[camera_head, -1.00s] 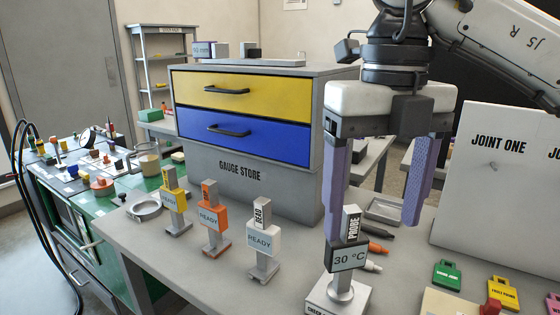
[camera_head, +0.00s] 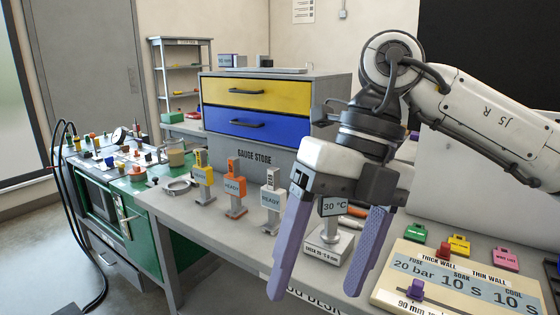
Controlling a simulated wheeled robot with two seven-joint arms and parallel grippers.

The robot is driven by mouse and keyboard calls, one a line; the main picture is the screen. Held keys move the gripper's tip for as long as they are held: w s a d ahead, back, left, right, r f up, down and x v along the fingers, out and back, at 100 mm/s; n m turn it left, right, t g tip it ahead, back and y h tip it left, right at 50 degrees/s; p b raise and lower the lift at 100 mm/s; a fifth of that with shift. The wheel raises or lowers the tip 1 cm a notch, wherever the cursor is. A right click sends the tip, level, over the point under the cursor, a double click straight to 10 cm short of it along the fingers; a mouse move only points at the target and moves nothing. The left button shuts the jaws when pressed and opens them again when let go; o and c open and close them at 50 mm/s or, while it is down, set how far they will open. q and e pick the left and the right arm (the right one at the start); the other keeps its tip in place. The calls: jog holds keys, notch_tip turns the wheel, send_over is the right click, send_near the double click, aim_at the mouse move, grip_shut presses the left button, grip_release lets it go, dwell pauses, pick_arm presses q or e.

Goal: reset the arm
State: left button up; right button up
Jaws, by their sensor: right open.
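My right gripper (camera_head: 318,285) is open and empty in the head view. Its two purple fingers point down in front of the desk, one on each side in the picture of the probe stand (camera_head: 328,243) with its 30 °C display. The fingers look nearer to the camera than the stand; I cannot tell the exact gap. The top of the probe is hidden behind the gripper body. My right arm (camera_head: 490,120) comes in from the right. My left gripper does not show.
Yellow, orange and white gauges (camera_head: 235,187) stand on the desk (camera_head: 190,218) left of the gripper. The gauge store (camera_head: 275,100) has both drawers shut. A settings board (camera_head: 460,283) and coloured tags (camera_head: 459,245) lie at right. A green cart (camera_head: 120,210) stands at left.

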jog(key=s+a+r+g+y, duration=0.1)
jog(key=s+a+g+y, duration=0.2)
jog(key=a+y, duration=0.45)
jog(key=s+a+r+g+y, duration=0.1)
jog(key=s+a+g+y, duration=0.2)
jog(key=a+y, duration=0.45)
jog(key=w+d+f+m+t+y, duration=0.1)
jog(key=w+d+m+t+y, duration=0.2)
jog(key=w+m+t+y, duration=0.65)
jog(key=w+d+f+m+t+h, duration=0.3)
jog(key=d+f+m+t+h, duration=0.2)
jog(key=f+m+t+h, duration=0.5)
jog(key=w+d+f+m+t+h, duration=0.3)
jog(key=d+f+m+t+h, duration=0.2)
jog(key=f+m+t+h, duration=0.5)
jog(key=s+d+f+m+g+h, duration=0.1)
jog(key=s+d+f+m+g, duration=0.15)
jog(key=f, duration=0.25)
jog(key=s+d+f+m+g, duration=0.1)
jog(key=d+f+m+g, duration=0.2)
jog(key=f, duration=0.3)
jog(key=s+d+f+m+g+h, duration=0.1)
jog(key=s+d+f+g+h, duration=0.1)
jog(key=s+f, duration=0.6)
jog(key=s+d+f+m+g+h, duration=0.2)
jog(key=s+d+f+g, duration=0.3)
jog(key=s+f, duration=0.4)
jog(key=shift+s+d+f, duration=0.15)
jog(key=shift+d+f, duration=0.05)
jog(key=shift+f, duration=0.4)
